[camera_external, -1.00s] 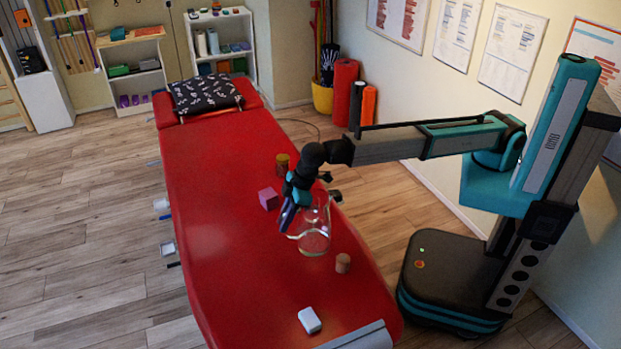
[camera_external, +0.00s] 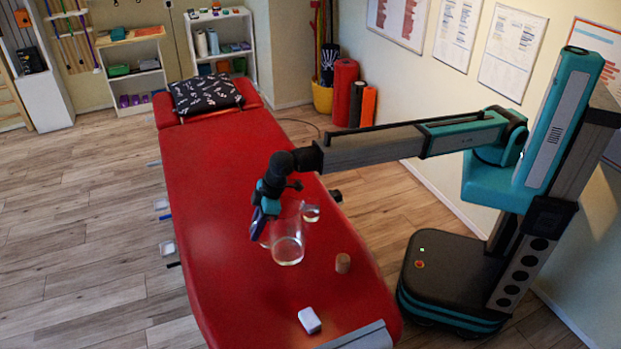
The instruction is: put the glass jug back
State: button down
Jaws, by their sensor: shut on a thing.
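The clear glass jug (camera_external: 288,247) is upright over the red treatment table (camera_external: 215,255), right of the table's middle. My gripper (camera_external: 263,226) is at the jug's left side, where its handle is, and is shut on it. The fingers partly cover the handle. I cannot tell whether the jug's base touches the table or is slightly above it.
A small clear glass (camera_external: 311,214) stands just behind and right of the jug. A white block (camera_external: 309,320) lies nearer the front. A patterned pillow (camera_external: 205,95) is at the far end. The table's left side is clear.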

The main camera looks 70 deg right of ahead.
jog(key=shift+w+a, duration=0.7)
jog(key=shift+w, duration=0.1)
jog(key=shift+p+x, duration=1.15)
jog(key=shift+x, duration=0.7)
jog(key=shift+w+a, duration=0.1)
jog(key=shift+a, duration=0.05)
jog(key=c, duration=1.6)
grip_release()
jog(key=shift+c, duration=0.2)
